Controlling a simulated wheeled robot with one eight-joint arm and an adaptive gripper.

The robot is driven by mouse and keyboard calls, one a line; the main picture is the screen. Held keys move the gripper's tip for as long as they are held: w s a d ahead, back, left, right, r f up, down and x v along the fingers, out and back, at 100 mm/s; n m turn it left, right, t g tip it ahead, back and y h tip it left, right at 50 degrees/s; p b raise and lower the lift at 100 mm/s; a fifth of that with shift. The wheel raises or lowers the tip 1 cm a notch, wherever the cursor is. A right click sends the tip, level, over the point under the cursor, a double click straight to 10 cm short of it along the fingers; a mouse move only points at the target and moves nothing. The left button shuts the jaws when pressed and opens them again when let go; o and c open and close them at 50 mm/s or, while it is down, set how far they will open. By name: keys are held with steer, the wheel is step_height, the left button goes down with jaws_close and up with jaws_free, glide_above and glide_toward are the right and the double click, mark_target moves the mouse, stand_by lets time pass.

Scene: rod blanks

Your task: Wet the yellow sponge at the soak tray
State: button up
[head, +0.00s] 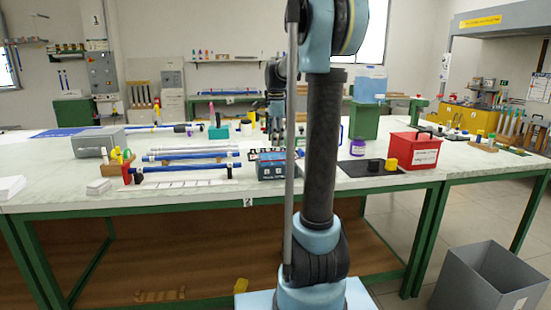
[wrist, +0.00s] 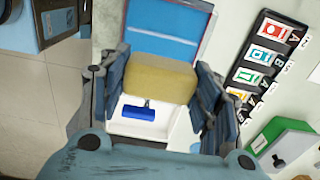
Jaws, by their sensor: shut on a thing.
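In the wrist view the yellow sponge (wrist: 158,78) is pinched between the two dark blue fingers of my gripper (wrist: 160,88). Under and behind it is a white tray (wrist: 122,126) with a flat blue area (wrist: 172,20) on the far side. This looks like the soak tray. A small blue T-shaped item (wrist: 145,112) shows on the white part nearer the wrist. I cannot tell whether the sponge touches the tray or hangs above it. In the head view my own arm hides much of the work area, and the sponge cannot be made out.
In the head view blue rods (head: 190,168) lie on the bench, left of my arm. A red box (head: 414,151) stands to the right.

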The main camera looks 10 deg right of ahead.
stand_by(0.3)
steer(key=shift+r, duration=2.05)
